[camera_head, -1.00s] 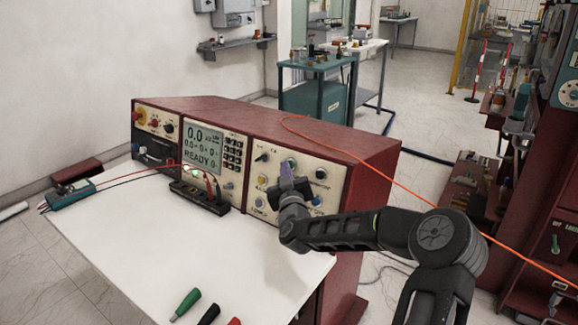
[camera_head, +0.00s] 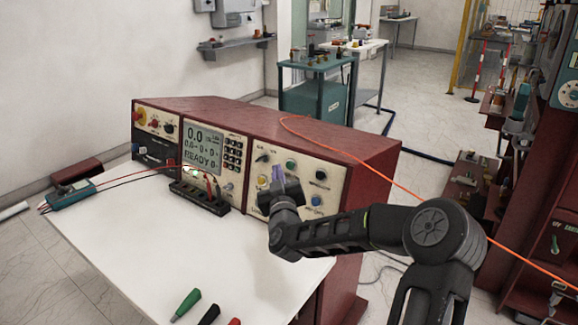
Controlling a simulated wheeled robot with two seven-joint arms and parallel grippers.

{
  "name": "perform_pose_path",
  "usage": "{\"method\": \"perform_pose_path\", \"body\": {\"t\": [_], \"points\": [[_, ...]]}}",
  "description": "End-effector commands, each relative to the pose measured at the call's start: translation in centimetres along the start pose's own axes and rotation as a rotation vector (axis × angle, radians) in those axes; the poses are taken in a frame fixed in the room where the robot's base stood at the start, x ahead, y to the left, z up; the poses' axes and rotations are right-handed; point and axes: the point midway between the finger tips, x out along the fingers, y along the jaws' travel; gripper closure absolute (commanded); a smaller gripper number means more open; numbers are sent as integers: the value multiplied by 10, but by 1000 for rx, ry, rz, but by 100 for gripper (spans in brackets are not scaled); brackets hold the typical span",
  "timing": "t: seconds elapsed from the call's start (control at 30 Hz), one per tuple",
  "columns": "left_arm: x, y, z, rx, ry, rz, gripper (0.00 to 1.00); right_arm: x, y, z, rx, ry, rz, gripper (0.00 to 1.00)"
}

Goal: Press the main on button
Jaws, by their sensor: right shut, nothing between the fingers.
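The red control console (camera_head: 330,142) stands on the white table, its cream right panel (camera_head: 335,186) facing me. On this panel I see a green button (camera_head: 290,165), a yellow button (camera_head: 262,181), a blue button (camera_head: 316,200) and a black knob (camera_head: 321,174). The small labels are too blurred to tell for sure which button is main on. My right gripper (camera_head: 278,174) is shut and empty, its fingers pointing at the panel, between the yellow and green buttons in the picture. I cannot tell whether it touches the panel. It hides the panel's lower middle. My left gripper is out of view.
A display (camera_head: 202,147) reading READY is left of the panel. A black terminal block (camera_head: 199,197) with leads and a teal meter (camera_head: 71,194) lie on the white tabletop (camera_head: 165,245). Green, black and red handles show at the front. An orange cable (camera_head: 400,186) crosses the console.

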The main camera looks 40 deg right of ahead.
Motion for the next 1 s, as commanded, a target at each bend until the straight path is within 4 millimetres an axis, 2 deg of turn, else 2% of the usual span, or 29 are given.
{"method": "perform_pose_path", "body": {"t": [0.3, 1.0], "points": [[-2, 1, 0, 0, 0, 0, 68, -18, -13, -13, 0, 0, 1, 100], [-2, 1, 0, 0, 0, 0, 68, -18, -13, -13, 0, -1, 1, 100]]}}
